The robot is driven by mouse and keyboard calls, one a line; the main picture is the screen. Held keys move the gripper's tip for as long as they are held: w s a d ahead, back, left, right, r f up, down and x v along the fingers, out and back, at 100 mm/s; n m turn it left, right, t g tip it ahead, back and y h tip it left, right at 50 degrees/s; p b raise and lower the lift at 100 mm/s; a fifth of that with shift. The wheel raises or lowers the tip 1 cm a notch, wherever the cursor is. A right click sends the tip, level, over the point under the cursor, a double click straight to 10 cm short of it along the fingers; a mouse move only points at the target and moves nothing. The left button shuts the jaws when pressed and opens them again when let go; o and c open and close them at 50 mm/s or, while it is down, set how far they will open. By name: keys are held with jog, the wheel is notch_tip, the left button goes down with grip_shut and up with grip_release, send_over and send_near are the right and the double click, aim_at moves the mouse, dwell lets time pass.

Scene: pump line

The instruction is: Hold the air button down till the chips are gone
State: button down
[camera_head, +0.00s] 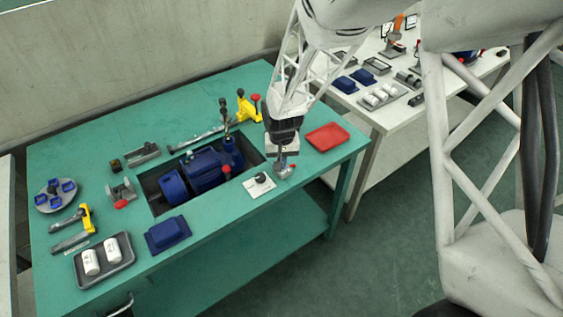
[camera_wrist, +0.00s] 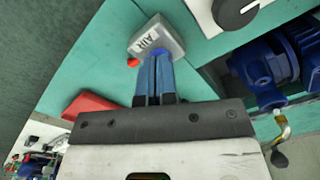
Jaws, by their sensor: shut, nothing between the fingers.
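The grey air box (camera_wrist: 165,32), lettered AIR, stands on the green bench with a small red part at its side. It also shows in the head view (camera_head: 282,171) near the bench's front right edge. My gripper (camera_wrist: 155,58) is shut and empty, its blue fingers together and pointing at the box. In the head view my gripper (camera_head: 281,155) is directly above the box. The fingertips overlap the button area, where a bit of blue shows; I cannot tell whether the button is pressed. I cannot make out any chips.
A white plate with a black knob (camera_head: 260,178) lies left of the box. A red tray (camera_head: 327,137) lies to the right behind. The blue pump (camera_head: 208,168) sits in a bench recess, with a yellow-handled clamp (camera_head: 246,108) behind it.

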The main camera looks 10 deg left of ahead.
jog(key=shift+r, duration=0.75)
dwell(0.3)
jog(key=shift+r, duration=2.35)
